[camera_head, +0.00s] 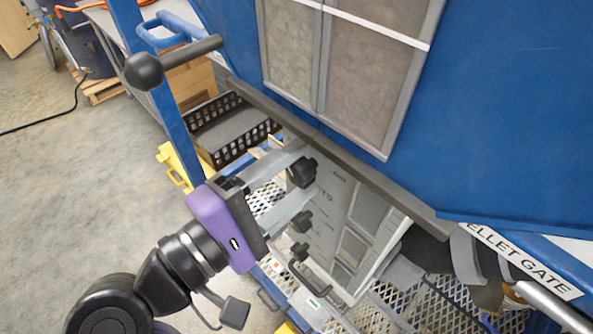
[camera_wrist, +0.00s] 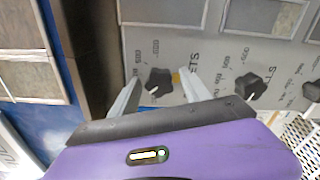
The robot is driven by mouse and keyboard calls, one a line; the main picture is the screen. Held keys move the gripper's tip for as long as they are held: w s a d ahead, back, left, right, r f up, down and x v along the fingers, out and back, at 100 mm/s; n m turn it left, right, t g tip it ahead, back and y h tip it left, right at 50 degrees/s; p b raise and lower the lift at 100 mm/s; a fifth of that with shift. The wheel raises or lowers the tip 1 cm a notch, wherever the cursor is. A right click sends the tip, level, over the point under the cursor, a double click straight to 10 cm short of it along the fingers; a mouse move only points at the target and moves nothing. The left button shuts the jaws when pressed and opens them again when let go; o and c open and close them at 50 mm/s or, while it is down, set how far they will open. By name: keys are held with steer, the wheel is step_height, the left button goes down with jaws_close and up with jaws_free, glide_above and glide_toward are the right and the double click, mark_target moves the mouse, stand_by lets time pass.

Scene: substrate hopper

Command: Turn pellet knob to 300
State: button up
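The pellet knob (camera_wrist: 158,82) is a black lobed knob on a grey panel, beside partly hidden lettering ending in "ETS". It carries a pale pointer mark, and the dial numbers around it are too blurred to read surely. In the head view the knob (camera_head: 300,173) is the uppermost on the panel. My gripper (camera_wrist: 160,90) is open, with one pale finger on each side of the knob. Gaps show between knob and fingers in the wrist view; contact cannot be told for certain. In the head view my purple gripper (camera_head: 308,170) reaches the panel from the left.
A second black knob (camera_wrist: 251,86) sits to the right, with another at the edge. A dark ledge (camera_head: 340,165) of the blue hopper runs just above the panel (camera_head: 338,205). A black handle (camera_head: 145,70) and a black crate (camera_head: 228,125) are at upper left. Open floor lies left.

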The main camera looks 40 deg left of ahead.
steer(key=shift+d, duration=0.1)
steer(key=s+b, duration=0.2)
steer(key=s, duration=0.5)
steer(key=shift+s+a, duration=0.3)
steer(key=shift+s, duration=0.05)
stand_by(0.5)
